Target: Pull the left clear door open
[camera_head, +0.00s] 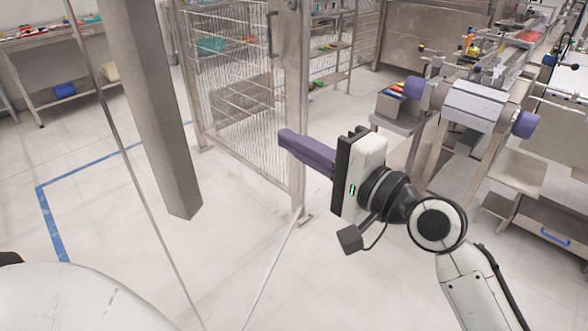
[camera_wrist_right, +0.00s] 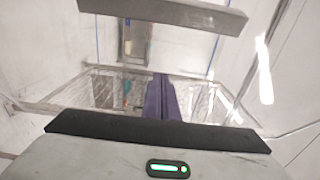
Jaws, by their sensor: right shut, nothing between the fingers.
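The left clear door is hard to see. Thin edge lines (camera_head: 139,180) that seem to belong to a clear panel run down the left part of the head view. A long grey bar (camera_head: 155,110) hangs beside them, its lower end clear of the floor; I cannot tell for sure that it is the door's handle. My right gripper (camera_head: 287,137) has purple fingers, shut and empty, pointing left, to the right of the bar and apart from it. In the right wrist view the shut fingers (camera_wrist_right: 162,98) point away, below a grey bar (camera_wrist_right: 165,14). My left gripper is not in view.
A metal post with a small dark handle (camera_head: 273,33) and a wire-mesh panel (camera_head: 235,90) stand behind my right gripper. A conveyor with purple-ended rollers (camera_head: 475,105) is at right. Blue tape (camera_head: 50,225) marks the open floor at left.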

